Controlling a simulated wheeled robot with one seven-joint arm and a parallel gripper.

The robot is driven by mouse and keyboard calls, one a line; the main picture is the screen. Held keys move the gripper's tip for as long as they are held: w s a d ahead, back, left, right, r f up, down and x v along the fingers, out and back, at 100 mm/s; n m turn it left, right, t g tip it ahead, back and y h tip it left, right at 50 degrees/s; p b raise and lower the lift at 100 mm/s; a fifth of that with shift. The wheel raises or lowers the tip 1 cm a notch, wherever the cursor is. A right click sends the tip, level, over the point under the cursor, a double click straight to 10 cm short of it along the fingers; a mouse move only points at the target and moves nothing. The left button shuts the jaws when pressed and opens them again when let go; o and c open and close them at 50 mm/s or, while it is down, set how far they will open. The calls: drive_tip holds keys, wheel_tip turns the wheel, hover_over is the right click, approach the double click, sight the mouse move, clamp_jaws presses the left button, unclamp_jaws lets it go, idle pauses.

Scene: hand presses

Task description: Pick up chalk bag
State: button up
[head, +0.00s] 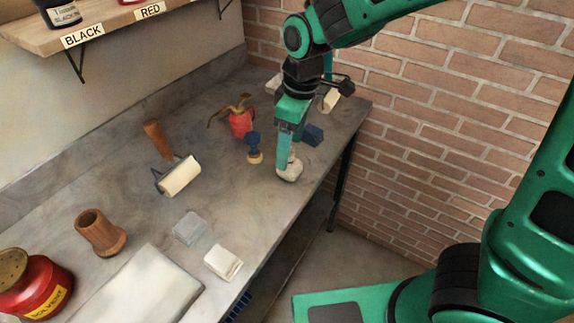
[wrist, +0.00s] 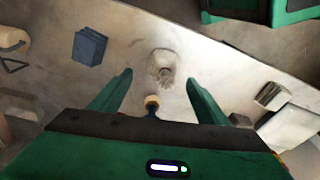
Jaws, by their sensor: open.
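The chalk bag (head: 290,170) is a small off-white pouch standing on the grey workbench near its right edge. In the wrist view the bag (wrist: 163,68) lies centred between and just beyond my fingertips. My gripper (head: 285,152) is open and points down right at the bag, with one finger partly hiding it in the head view. In the wrist view both fingers of my gripper (wrist: 159,80) are spread, with nothing held. Whether the fingers touch the bag cannot be told.
A blue-handled stamp (head: 254,148) and a red oil can (head: 240,121) stand left of my gripper. A dark blue block (head: 312,135) lies close behind it. A hand roller (head: 180,177) lies further left. The bench's front edge drops off near the bag.

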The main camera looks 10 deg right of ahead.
drive_tip(key=shift+a+f, duration=0.15)
drive_tip(key=shift+f, duration=1.2)
drive_tip(key=shift+a+f, duration=0.1)
drive_tip(key=shift+f, duration=1.25)
drive_tip(key=c, duration=1.3)
drive_tip(key=shift+r, duration=0.15)
wheel_tip(320, 180, up, 4)
drive_tip(key=shift+a+r, duration=0.1)
drive_tip(key=shift+r, duration=0.05)
drive_tip(key=s+a+r, duration=0.2)
drive_tip(key=s, duration=0.1)
drive_tip(key=s+a+r, duration=0.2)
drive_tip(key=a, duration=0.1)
drive_tip(key=s+a+r, duration=0.2)
drive_tip(key=s+a, duration=0.1)
drive_tip(key=shift+s+r, duration=0.25)
drive_tip(key=shift+s, duration=0.05)
